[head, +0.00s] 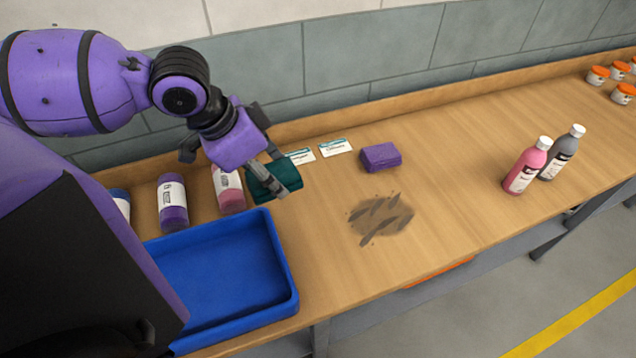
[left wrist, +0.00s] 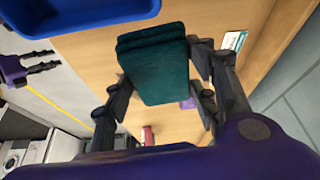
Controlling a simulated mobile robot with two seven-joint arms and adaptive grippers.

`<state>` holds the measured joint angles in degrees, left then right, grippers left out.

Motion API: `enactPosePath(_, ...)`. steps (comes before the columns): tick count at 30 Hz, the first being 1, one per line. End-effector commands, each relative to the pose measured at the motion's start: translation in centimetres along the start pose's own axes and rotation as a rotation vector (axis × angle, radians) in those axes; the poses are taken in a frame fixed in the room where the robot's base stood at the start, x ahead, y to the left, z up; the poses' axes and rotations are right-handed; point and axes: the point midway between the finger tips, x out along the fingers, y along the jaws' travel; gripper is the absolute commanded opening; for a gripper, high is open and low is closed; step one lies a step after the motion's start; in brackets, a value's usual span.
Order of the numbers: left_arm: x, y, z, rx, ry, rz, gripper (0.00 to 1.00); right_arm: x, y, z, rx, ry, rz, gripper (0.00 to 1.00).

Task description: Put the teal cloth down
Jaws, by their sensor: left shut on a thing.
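The teal cloth (head: 268,183) is a folded dark teal pad, held by my left gripper (head: 275,184) above the wooden counter, near the tray's back right corner in the head view. In the left wrist view the cloth (left wrist: 159,65) sits between the two fingers of my left gripper (left wrist: 158,90), which is shut on it. The gap between cloth and counter cannot be told exactly. My right gripper (left wrist: 42,69) shows at the left edge of the left wrist view, its fingers apart and empty. It is not in the head view.
A blue tray (head: 292,285) stands at the front left, empty where visible. A purple folded cloth (head: 380,157), a dark smear (head: 380,218), cards (head: 335,146) and a pink bottle (head: 527,166) are to the right. Bare counter lies between.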

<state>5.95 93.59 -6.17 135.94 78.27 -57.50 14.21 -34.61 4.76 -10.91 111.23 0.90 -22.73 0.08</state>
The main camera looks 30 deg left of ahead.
Motion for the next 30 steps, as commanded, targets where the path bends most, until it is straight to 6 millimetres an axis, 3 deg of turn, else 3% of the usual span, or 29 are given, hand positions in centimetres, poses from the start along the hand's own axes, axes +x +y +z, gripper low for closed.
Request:
enactPosePath(10, 0.1, -0.1, 0.0, 0.003, 0.000, 0.002, 0.32, -0.1, 0.6, 0.4, -0.016, -0.006, 0.002, 0.40)
enactPosePath(14, 1.0, -0.4, -0.5, 0.002, -0.002, 0.005, 0.32, 0.1, 0.5, 1.6, -0.015, -0.025, 0.002, 0.40)
enactPosePath(22, 4.4, -2.0, -3.1, 0.002, -0.001, 0.008, 0.32, 0.9, 0.9, 4.9, -0.012, -0.065, 0.016, 0.40)
enactPosePath(30, 8.3, -4.0, -6.3, 0.000, 0.000, 0.009, 0.32, 1.8, 1.5, 4.1, -0.006, -0.028, 0.032, 0.40)
